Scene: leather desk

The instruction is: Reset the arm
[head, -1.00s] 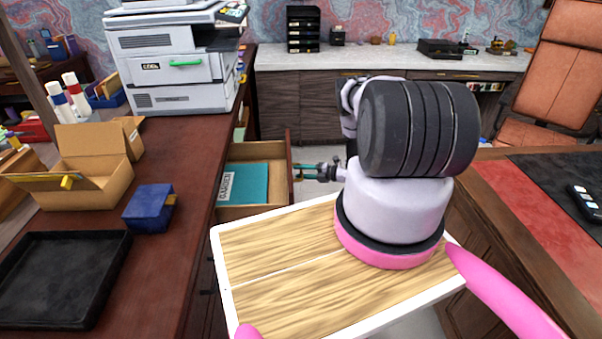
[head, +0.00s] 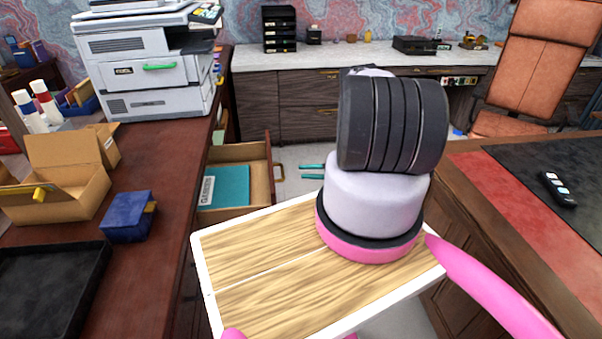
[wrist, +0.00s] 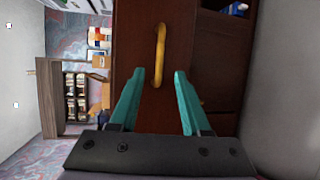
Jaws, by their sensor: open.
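My gripper (head: 312,172) shows in the head view as two teal fingers poking out left of my arm, to the right of an open drawer (head: 268,160). In the wrist view my gripper (wrist: 158,88) is open, its two teal fingers apart with nothing between them. A yellow curved handle (wrist: 159,50) on a dark brown front lies beyond the fingertips, apart from them. Most of my arm behind the gripper is hidden by its own thick links in the head view.
The open drawer holds a teal folder (head: 226,186). A reddish-brown desk (head: 160,240) on the left bears a cardboard box (head: 75,200), a blue box (head: 128,222), a black tray (head: 50,290) and a printer (head: 145,75). A desk with a red and black top (head: 490,185) stands at right.

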